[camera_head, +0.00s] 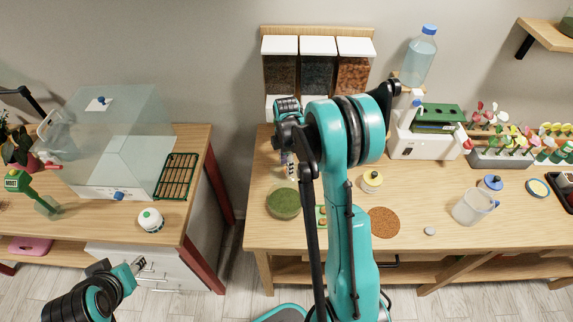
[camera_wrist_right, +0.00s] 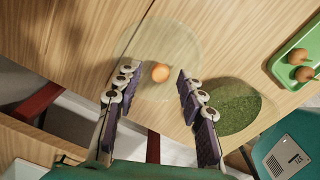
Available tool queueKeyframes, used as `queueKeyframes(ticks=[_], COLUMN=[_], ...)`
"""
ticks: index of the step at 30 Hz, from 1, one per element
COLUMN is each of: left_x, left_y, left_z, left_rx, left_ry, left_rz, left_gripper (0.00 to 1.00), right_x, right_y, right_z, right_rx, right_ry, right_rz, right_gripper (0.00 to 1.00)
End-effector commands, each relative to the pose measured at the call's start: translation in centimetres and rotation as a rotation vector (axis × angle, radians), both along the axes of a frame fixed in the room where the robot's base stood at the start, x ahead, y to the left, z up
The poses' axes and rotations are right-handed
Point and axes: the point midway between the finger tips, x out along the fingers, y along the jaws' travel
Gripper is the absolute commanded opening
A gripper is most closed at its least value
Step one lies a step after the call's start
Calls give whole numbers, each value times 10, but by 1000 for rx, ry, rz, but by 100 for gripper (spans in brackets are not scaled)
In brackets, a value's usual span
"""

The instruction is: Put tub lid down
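In the right wrist view a clear round lid (camera_wrist_right: 150,42) with an orange knob (camera_wrist_right: 160,72) lies near the edge of the wooden bench, beside a green mossy disc (camera_wrist_right: 235,105). My right gripper (camera_wrist_right: 155,82) is open, with its two fingers apart on either side of the knob and not touching it. In the head view my right gripper (camera_head: 289,168) points down over the bench's left end, and the lid is hard to make out there. My left gripper (camera_head: 138,266) is low in front of the left cabinet, too small to read.
The green disc (camera_head: 283,203) is close in front of the right gripper. A green tray (camera_wrist_right: 300,58) with brown bulbs, a brown round mat (camera_head: 384,223), a yellow-lidded jar (camera_head: 371,181) and a clear jug (camera_head: 473,206) stand to the right. A gap separates the two benches.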

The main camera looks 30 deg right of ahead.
Motion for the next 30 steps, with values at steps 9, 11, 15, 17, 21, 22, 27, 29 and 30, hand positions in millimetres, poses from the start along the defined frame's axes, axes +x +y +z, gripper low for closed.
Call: queueKeyframes(ticks=[9,11,15,17,21,22,27,29,30], left_x=[0,0,0,0,0,0,0,0,0], left_y=[0,0,0,0,0,0,0,0,0], left_z=[18,21,25,26,27,27,26,26,26], left_rx=[0,0,0,0,0,0,0,0,0], left_ry=[0,0,0,0,0,0,0,0,0], left_rz=[0,0,0,0,0,0,0,0,0], left_gripper=[40,40,40,40,40,40,40,40,40], right_x=[0,0,0,0,-3,-5,-33,-49,-59], right_y=[0,0,0,0,4,7,41,57,67], right_z=[72,84,105,111,123,126,163,177,185], right_rx=[0,0,0,0,-3,-5,-13,-4,7], right_ry=[0,0,0,0,-11,-17,-117,-170,-207], right_rz=[0,0,0,0,-23,-39,-259,-375,-453], right_gripper=[40,40,40,40,40,40,40,40,40])
